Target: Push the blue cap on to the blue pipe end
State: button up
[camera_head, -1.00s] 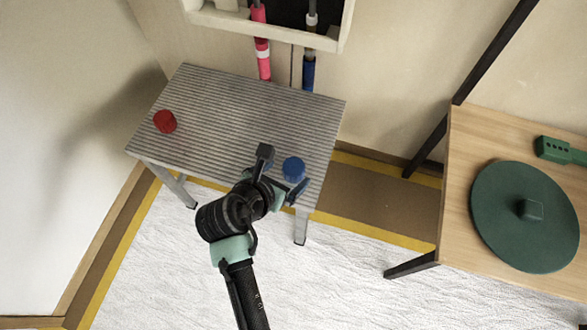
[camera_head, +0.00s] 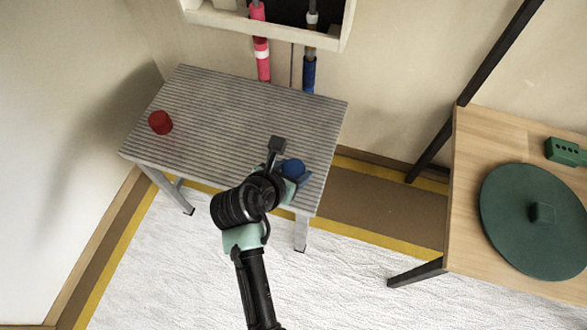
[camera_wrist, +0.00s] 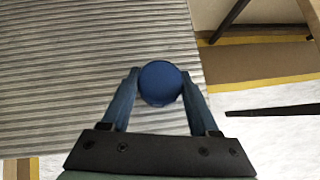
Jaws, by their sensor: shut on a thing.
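The blue cap (camera_head: 293,168) is at the front right of the grey ribbed table. In the wrist view the blue cap (camera_wrist: 160,83) sits between my two fingertips. My gripper (camera_head: 285,170) is shut on it, with a finger on each side, as the wrist view of my gripper (camera_wrist: 160,88) shows. I cannot tell whether the cap is lifted off the table. The blue pipe end (camera_head: 309,74) hangs down against the wall behind the table, below the wall box. My gripper is in front of it and well apart.
A red cap (camera_head: 160,122) stands at the left of the ribbed table (camera_head: 225,110). A pink pipe (camera_head: 262,60) hangs left of the blue one, under the wall box (camera_head: 345,25). A wooden table (camera_head: 465,200) with a green disc (camera_head: 535,240) is at the right.

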jog(key=shift+c, duration=1.2)
jog(key=shift+r, duration=0.1)
